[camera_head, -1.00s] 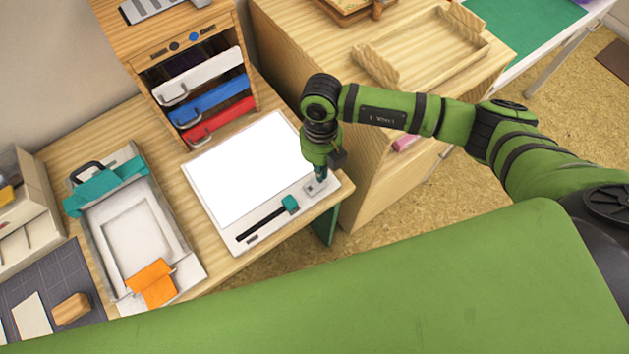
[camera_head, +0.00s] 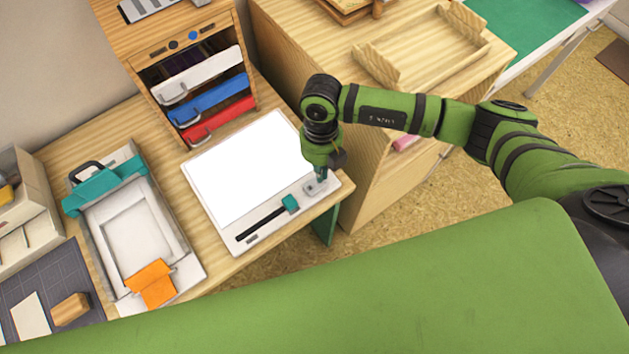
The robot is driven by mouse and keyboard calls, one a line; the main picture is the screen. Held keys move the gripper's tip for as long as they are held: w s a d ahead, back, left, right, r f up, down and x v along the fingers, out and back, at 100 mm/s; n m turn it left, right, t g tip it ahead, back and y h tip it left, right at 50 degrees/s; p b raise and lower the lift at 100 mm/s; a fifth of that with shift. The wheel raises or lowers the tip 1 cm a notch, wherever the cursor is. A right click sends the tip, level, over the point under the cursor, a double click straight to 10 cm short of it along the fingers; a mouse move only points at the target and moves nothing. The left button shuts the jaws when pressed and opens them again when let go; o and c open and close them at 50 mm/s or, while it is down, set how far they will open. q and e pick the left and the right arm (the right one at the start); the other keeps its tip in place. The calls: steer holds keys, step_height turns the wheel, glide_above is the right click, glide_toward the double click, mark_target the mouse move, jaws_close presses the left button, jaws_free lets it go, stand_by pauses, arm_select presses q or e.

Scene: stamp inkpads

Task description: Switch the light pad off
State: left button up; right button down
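The light pad (camera_head: 236,172) is a flat white panel on the wooden desk, with its surface glowing bright white. Along its front edge is a black slider slot with a teal knob (camera_head: 290,203) near the slot's right end. A small grey switch (camera_head: 316,188) sits at the pad's right corner. My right gripper (camera_head: 320,176) points down right at this switch, with its fingertips touching or just above it. The fingers are small and partly hidden by the wrist, so their opening is unclear. My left gripper is out of view.
A grey press-like frame (camera_head: 190,262) with teal and orange parts stands left of the pad. A drawer unit with white, blue and red drawers (camera_head: 220,118) stands behind it. A wooden cabinet with a tray (camera_head: 425,50) is at the right.

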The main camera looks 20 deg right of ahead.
steer(key=shift+f+b, duration=0.75)
steer(key=shift+f, duration=0.15)
stand_by(0.4)
steer(key=shift+r+p, duration=2.85)
steer(key=shift+r, duration=0.7)
